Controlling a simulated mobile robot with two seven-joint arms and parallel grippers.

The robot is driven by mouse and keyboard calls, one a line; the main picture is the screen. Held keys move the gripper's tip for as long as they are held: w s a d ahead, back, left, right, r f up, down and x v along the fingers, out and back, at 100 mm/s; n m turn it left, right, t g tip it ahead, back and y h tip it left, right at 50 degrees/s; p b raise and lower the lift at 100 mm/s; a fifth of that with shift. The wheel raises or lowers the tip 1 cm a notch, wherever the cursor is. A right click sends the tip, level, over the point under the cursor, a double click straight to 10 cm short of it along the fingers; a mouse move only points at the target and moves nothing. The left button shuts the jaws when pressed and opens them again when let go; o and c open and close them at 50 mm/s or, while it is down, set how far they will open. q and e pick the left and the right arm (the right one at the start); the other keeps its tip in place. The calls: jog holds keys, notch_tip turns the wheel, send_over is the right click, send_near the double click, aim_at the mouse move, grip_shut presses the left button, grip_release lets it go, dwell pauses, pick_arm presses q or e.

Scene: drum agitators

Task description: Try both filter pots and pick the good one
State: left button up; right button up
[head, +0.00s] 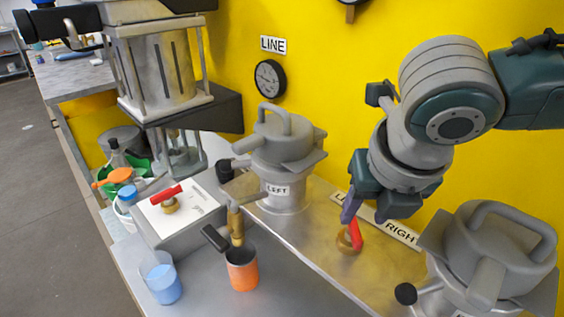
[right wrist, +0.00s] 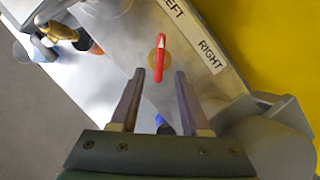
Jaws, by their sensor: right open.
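The left filter pot (head: 283,150), grey with a loop handle and a LEFT label, stands on the metal bench. The right filter pot (head: 487,258) stands at the lower right, cut off by the picture's edge. Between them a red lever (head: 355,234) sits on a brass base beside the LEFT/RIGHT label strip. My right gripper (head: 348,212) is open just above this lever. In the right wrist view the lever (right wrist: 160,58) lies just beyond and between the open fingertips (right wrist: 159,74). My left gripper does not show.
A brass spout (head: 236,225) stands over an orange cup (head: 242,270). A blue beaker (head: 161,279) is nearby. Another red lever (head: 166,195) sits on a white-topped box (head: 177,216). A LINE gauge (head: 269,79) hangs on the yellow wall.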

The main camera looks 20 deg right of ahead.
aim_at(356, 227)
jog(key=shift+x, duration=2.35)
jog(key=shift+r, duration=0.1)
jog(key=shift+c, duration=0.2)
grip_shut()
